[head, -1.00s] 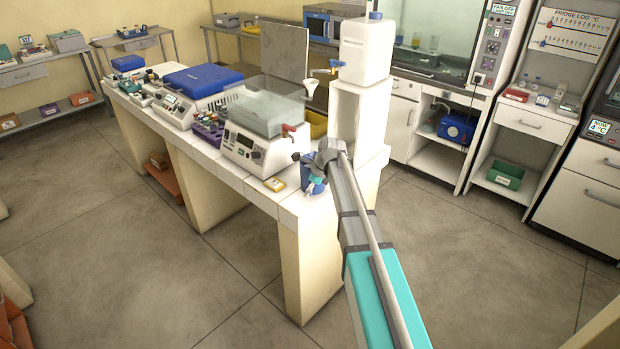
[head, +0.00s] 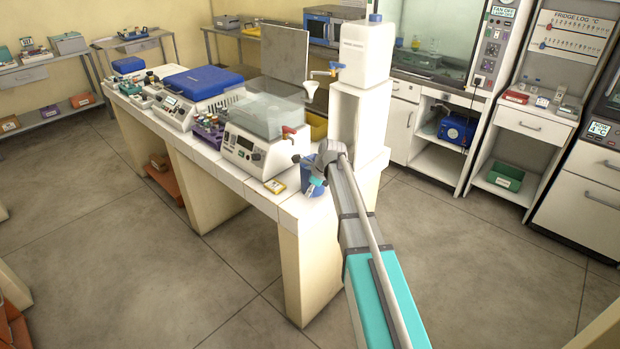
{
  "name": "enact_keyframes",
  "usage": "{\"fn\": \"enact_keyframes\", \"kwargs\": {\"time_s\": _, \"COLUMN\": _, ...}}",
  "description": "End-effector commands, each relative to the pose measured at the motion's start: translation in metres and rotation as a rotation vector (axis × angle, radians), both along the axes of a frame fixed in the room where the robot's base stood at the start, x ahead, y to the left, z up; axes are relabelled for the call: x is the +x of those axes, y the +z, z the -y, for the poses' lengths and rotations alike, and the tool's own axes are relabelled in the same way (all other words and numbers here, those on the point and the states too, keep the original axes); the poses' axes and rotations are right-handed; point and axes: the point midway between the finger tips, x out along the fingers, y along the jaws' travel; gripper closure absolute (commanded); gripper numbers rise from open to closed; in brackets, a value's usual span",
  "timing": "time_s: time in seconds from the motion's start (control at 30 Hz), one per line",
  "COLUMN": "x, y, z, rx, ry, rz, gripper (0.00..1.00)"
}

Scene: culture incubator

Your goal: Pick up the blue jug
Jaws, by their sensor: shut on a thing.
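The blue jug (head: 307,184) is at the near right end of the white bench, in front of the white stand. It looks upright. My gripper (head: 316,180) is at the jug and is shut on it. My arm comes from the lower right and hides the jug's right side. I cannot tell whether the jug's base touches the bench top.
A small yellow item (head: 275,186) lies just left of the jug. A water bath (head: 257,151) with a red tap stands behind it. A white stand (head: 358,120) bears a white canister (head: 366,52) close behind my gripper. The bench's front edge is near.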

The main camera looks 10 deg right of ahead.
Motion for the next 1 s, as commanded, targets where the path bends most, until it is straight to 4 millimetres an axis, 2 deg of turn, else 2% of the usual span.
{"fn": "enact_keyframes", "kwargs": {"time_s": 0.57, "x": 0.0, "y": 0.008, "z": 0.0, "rx": 0.0, "ry": 0.0, "rz": 0.0, "gripper": 1.0}}
{"fn": "enact_keyframes", "kwargs": {"time_s": 0.9, "x": 0.0, "y": 0.035, "z": 0.0, "rx": 0.0, "ry": 0.0, "rz": 0.001, "gripper": 1.0}}
{"fn": "enact_keyframes", "kwargs": {"time_s": 1.0, "x": -0.001, "y": 0.046, "z": 0.009, "rx": 0.0, "ry": -0.002, "rz": 0.0, "gripper": 1.0}}
